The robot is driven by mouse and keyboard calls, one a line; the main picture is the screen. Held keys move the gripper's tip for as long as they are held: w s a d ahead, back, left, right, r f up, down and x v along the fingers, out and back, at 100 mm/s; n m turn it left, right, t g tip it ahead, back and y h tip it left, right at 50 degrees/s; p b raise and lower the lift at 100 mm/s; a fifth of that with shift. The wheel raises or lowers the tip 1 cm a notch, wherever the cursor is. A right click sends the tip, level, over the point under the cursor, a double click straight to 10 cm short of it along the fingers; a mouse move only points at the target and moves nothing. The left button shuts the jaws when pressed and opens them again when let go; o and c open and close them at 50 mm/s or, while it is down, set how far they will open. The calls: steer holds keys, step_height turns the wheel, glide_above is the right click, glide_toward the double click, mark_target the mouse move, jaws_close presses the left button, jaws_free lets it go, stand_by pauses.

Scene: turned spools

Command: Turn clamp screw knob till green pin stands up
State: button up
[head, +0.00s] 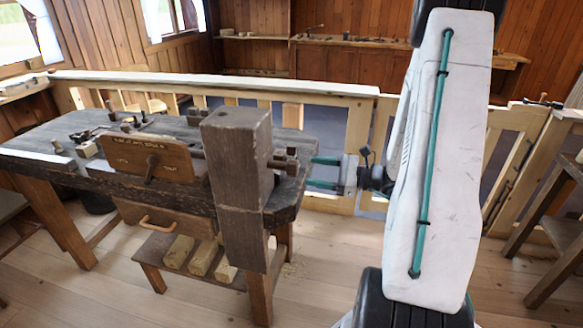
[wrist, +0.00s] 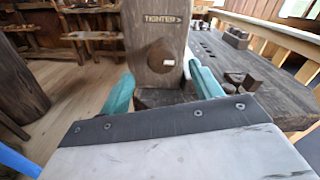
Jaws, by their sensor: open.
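In the wrist view, a round dark wooden knob (wrist: 161,55) sits on the face of an upright wooden post (wrist: 140,25), below a dark label with the word TIGHTEN and an arrow. A small pale mark shows on the knob. My gripper (wrist: 160,88) is open, its two teal fingers apart, one to each side of the knob and nothing between them. In the head view, my gripper (head: 322,172) is at the right end of the bench, right of the thick post (head: 237,165). I cannot make out a green pin in either view.
The dark workbench (head: 50,150) carries small tools and a wooden board (head: 150,158) with a handle and unreadable lettering. A wooden railing (head: 330,100) runs behind.

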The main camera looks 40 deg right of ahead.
mark_target(298, 168)
steer(key=x, duration=0.7)
steer(key=shift+w+a, duration=0.15)
steer(key=shift+w, duration=0.25)
steer(key=c, duration=1)
